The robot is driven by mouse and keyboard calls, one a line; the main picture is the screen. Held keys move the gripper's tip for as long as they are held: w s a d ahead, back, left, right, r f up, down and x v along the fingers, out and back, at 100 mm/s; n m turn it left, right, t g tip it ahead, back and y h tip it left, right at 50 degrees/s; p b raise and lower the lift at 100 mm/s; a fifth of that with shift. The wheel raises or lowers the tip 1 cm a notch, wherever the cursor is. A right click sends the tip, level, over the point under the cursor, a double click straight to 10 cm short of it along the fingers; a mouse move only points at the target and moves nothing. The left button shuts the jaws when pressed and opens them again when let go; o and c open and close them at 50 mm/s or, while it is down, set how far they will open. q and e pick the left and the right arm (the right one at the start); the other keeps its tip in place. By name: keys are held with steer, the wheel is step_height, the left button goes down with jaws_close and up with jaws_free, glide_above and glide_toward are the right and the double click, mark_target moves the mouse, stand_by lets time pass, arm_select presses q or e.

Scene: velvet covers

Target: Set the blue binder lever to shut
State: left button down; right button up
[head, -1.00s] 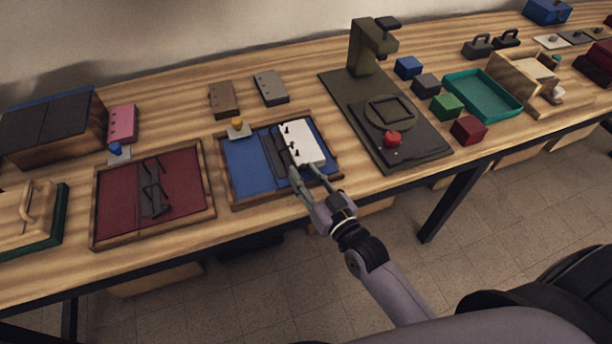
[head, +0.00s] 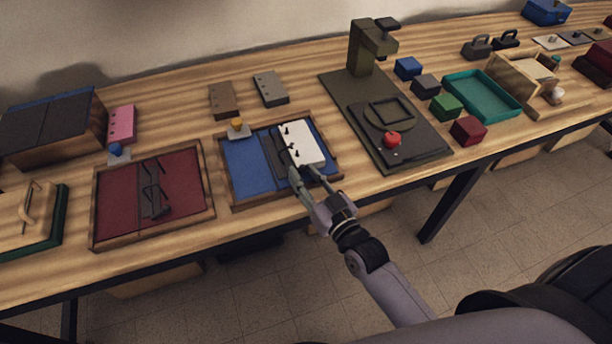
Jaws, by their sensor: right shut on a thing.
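The blue binder (head: 243,168) lies open in a wooden tray on the table. A white punched block of sheets (head: 304,141) lies on its right half. Its dark spine mechanism (head: 271,152) runs down the middle, with small dark prongs by the sheets. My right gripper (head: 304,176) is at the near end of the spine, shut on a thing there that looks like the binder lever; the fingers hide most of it. The lever's exact angle cannot be told. My left gripper is not in view.
A red binder (head: 116,203) with open dark rings lies in a tray to the left. A dark press (head: 372,110) with a red knob stands close on the right. Brown and grey punched blocks (head: 271,88) lie behind. Coloured cubes and a teal tray (head: 482,94) are farther right.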

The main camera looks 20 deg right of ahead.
steer(key=shift+s+f, duration=0.15)
steer(key=shift+f, duration=0.4)
steer(key=o, duration=1.2)
steer(key=shift+w+r, duration=0.15)
steer(key=shift+w, duration=0.05)
steer(key=shift+c, duration=0.2)
steer(key=shift+o, duration=0.8)
steer(key=shift+r, duration=0.15)
steer(key=v, duration=1.2)
steer(key=shift+d+r, duration=0.1)
steer(key=shift+r, duration=0.05)
